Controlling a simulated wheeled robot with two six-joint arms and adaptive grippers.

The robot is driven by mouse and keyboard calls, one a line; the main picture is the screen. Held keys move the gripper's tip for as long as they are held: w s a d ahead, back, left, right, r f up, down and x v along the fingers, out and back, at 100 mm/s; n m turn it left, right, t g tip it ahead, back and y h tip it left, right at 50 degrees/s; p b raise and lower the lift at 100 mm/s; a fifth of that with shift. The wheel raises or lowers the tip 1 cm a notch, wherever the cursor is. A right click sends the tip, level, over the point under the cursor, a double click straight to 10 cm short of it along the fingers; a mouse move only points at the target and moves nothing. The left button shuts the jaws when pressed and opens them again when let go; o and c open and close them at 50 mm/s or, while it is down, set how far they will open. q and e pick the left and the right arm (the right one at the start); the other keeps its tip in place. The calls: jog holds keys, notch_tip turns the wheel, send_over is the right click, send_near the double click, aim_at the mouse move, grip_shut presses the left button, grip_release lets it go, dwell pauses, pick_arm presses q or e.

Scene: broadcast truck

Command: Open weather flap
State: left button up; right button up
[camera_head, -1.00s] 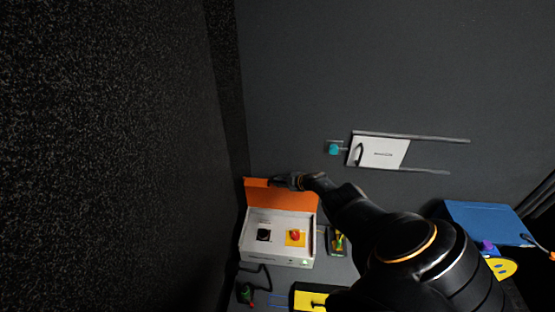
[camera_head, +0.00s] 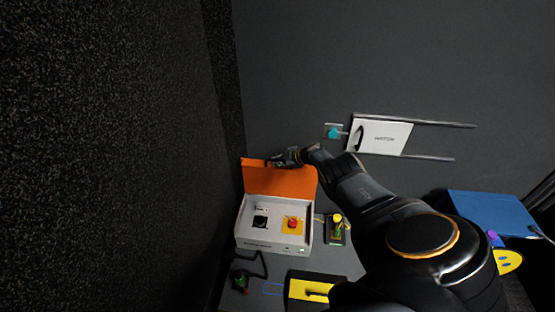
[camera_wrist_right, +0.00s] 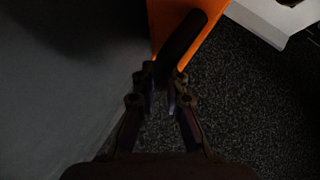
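The orange weather flap (camera_head: 285,182) stands raised at the back of a white box (camera_head: 262,244) in the head view, so the box's front panel is uncovered. A black knob (camera_head: 261,222) and a red knob on a yellow plate (camera_head: 292,224) show there. My right gripper (camera_head: 282,158) is at the flap's top edge. In the wrist view its fingertips (camera_wrist_right: 166,82) are closed around the end of a black bar handle (camera_wrist_right: 184,36), which lies along the orange flap (camera_wrist_right: 165,15). My left gripper is not in view.
A white switch cover (camera_head: 385,137) between two grey rails and a teal knob (camera_head: 334,133) are on the dark wall. A green-and-yellow device (camera_head: 338,226) stands right of the box. A yellow case (camera_head: 305,289) is below, a blue bin (camera_head: 490,213) at right.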

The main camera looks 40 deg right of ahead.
jog(key=o, duration=0.4)
jog(key=shift+r, duration=0.15)
jog(key=shift+s+d+r+p, duration=0.15)
jog(key=shift+d+r+p, duration=0.15)
jog(key=shift+r+p, duration=0.15)
jog(key=shift+s+d+r+p, duration=0.4)
jog(key=shift+d+r+p, duration=0.1)
jog(key=shift+d+r, duration=0.1)
jog(key=shift+s+d+r+p, duration=0.35)
jog(key=shift+d+r+p, duration=0.1)
jog(key=shift+r, duration=0.1)
jog(key=shift+s+d+r+p, duration=0.5)
jog(key=shift+d+r, duration=0.2)
jog(key=shift+r, duration=0.1)
jog(key=shift+s+d+r+p, duration=0.55)
jog(key=shift+d+r, duration=0.15)
jog(key=shift+r, duration=0.15)
jog(key=shift+s+d+r+p, duration=0.5)
jog(key=shift+d+r, duration=0.2)
jog(key=shift+r, duration=0.1)
jog(key=shift+s+d, duration=0.1)
jog(key=shift+s, duration=0.05)
